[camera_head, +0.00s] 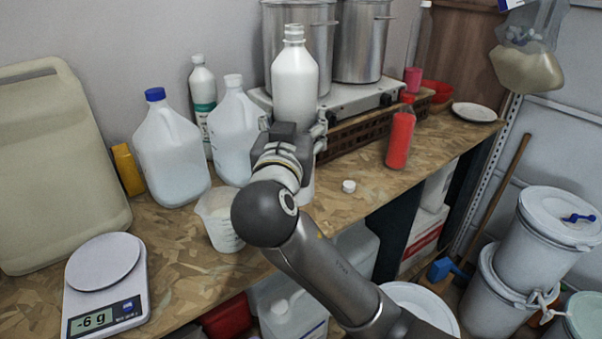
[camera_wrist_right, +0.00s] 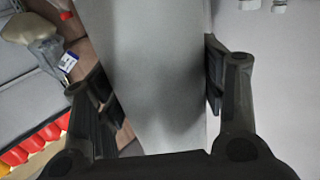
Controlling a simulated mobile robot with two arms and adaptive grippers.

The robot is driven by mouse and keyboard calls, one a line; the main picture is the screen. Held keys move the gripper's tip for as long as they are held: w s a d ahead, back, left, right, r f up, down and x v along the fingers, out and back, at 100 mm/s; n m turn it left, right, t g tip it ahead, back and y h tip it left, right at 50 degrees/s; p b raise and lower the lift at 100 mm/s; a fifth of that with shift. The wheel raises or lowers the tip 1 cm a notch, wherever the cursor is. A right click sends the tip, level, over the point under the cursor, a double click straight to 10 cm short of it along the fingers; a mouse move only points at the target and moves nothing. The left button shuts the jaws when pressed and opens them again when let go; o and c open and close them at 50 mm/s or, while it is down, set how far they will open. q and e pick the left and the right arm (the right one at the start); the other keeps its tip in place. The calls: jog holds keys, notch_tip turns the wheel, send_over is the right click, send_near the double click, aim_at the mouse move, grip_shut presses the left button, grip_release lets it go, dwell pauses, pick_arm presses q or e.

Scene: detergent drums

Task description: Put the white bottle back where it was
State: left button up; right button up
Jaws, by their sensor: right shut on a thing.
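The white bottle (camera_head: 294,82) is upright in the head view, its neck open with no cap on it. My right gripper (camera_head: 318,135) is shut on its body, and in the right wrist view the bottle (camera_wrist_right: 158,70) fills the space between the two fingers (camera_wrist_right: 158,92). The gripper and wrist hide much of the bottle's lower part. I cannot tell whether its base touches the wooden worktop (camera_head: 180,250). A small white cap (camera_head: 348,186) lies on the worktop to the right of the bottle. My left gripper is not in view.
Two clear jugs (camera_head: 171,150) (camera_head: 232,130) and a green-labelled bottle (camera_head: 203,95) stand to the left. A measuring beaker (camera_head: 219,222) is near the front edge, left of my wrist. A hotplate with pots (camera_head: 362,45) stands behind; a red bottle (camera_head: 400,138) is to the right.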

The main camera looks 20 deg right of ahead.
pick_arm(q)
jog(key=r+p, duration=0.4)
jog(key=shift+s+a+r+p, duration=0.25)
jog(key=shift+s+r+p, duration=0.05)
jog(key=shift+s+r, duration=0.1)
pick_arm(e)
jog(key=w+d+f, duration=0.4)
jog(key=w+f, duration=0.7)
jog(key=f, duration=0.1)
jog(key=shift+w+d, duration=0.25)
jog(key=shift+d, duration=0.05)
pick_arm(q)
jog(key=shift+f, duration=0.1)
pick_arm(e)
jog(key=shift+f, duration=0.15)
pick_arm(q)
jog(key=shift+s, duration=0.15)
pick_arm(e)
jog(key=o, duration=1.1)
jog(key=shift+s, duration=0.1)
